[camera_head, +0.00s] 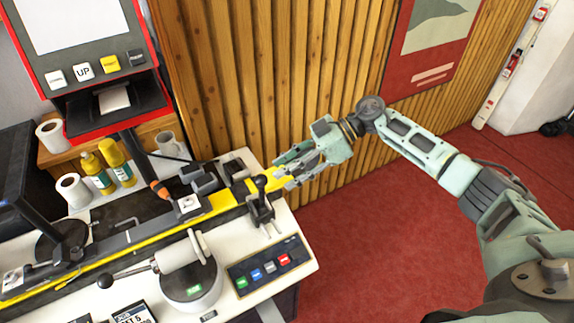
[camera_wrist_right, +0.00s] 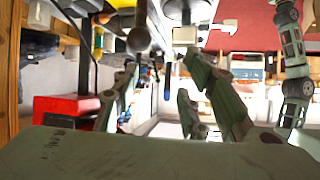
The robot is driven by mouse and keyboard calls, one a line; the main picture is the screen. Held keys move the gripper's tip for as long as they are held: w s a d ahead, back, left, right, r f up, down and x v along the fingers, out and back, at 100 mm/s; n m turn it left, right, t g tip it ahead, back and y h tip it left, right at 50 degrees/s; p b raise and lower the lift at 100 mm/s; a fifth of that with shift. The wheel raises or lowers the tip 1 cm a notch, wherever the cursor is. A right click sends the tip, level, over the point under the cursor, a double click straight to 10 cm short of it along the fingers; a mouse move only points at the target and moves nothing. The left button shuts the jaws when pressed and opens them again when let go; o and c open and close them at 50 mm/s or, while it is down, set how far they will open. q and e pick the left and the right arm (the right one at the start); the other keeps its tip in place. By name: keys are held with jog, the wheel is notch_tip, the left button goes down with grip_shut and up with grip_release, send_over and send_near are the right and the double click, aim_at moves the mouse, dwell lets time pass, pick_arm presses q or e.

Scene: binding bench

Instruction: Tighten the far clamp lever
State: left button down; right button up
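A black clamp (camera_head: 261,212) with a short upright lever and dark knob (camera_head: 260,183) stands at the right end of the long yellow-edged bar. I take this to be the far clamp lever. My right gripper (camera_head: 283,168) hovers just right of and behind the knob, fingers pointing left. In the right wrist view its fingers (camera_wrist_right: 165,90) are spread, with nothing held between them. A dark round knob on a stem (camera_wrist_right: 138,40) shows beyond the fingers, and they look apart from it. My left gripper is not in view.
A white roller with a ball-ended handle (camera_head: 105,280) stands at the front of the bench. A button panel (camera_head: 268,266) lies to its right. Yellow bottles (camera_head: 97,172), paper rolls (camera_head: 72,189) and a red-framed screen unit (camera_head: 85,60) are at left. A slatted wood wall (camera_head: 270,80) is close behind.

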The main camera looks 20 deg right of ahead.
jog(key=v, duration=1.2)
jog(key=shift+s, duration=0.15)
